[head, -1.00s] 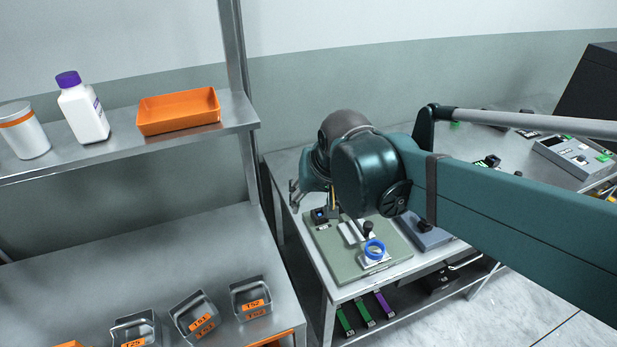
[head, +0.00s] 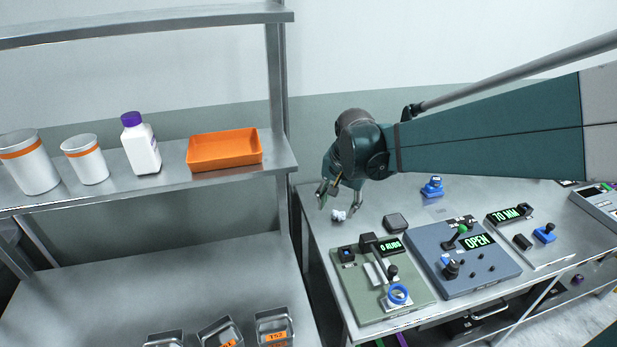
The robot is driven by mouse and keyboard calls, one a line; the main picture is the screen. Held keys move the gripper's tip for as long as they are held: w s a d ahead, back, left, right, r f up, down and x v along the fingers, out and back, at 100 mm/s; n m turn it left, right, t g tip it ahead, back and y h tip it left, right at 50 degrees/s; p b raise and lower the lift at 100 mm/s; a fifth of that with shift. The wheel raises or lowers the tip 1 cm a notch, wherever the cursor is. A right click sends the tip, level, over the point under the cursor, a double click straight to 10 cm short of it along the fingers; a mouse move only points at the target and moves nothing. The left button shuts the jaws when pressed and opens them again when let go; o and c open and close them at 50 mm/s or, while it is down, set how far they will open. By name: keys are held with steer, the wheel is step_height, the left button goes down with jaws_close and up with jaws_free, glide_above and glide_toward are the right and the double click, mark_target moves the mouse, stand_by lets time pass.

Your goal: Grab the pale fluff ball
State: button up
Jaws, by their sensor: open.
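A small pale fluff ball (head: 338,215) lies on the metal table (head: 319,246) in the head view, behind the green control board. My gripper (head: 337,203) is open, its fingers pointing down above and around the ball's place in the picture. The gap in height between fingertips and ball is hard to tell. The ball looks whitish and partly shaded, close to the right finger. I cannot tell whether a finger touches it.
A green board (head: 385,285) with a blue ring and a blue-grey board (head: 463,258) reading OPEN sit in front. A dark block (head: 396,222) lies right of the ball. A steel shelf (head: 170,186) with an orange tray (head: 224,150) stands left.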

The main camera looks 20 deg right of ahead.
steer(key=w+d+f+m+g+p, duration=0.1)
steer(key=w+d+f+m+p, duration=0.25)
steer(key=w, duration=0.35)
steer(key=m+g+p, duration=0.2)
steer(key=p, duration=0.2)
glide_above(338, 213)
step_height(338, 213, down, 5)
steer(key=shift+s+a+f, duration=0.1)
steer(key=shift+s+a, duration=0.05)
steer(key=shift+w+f+m+p, duration=0.2)
steer(key=shift+f+m+p, duration=0.1)
steer(key=shift+f+m, duration=0.1)
steer(key=shift+f, duration=1.3)
steer(key=shift+f, duration=0.1)
steer(key=shift+d+f, duration=0.2)
steer(key=shift+f, duration=2.3)
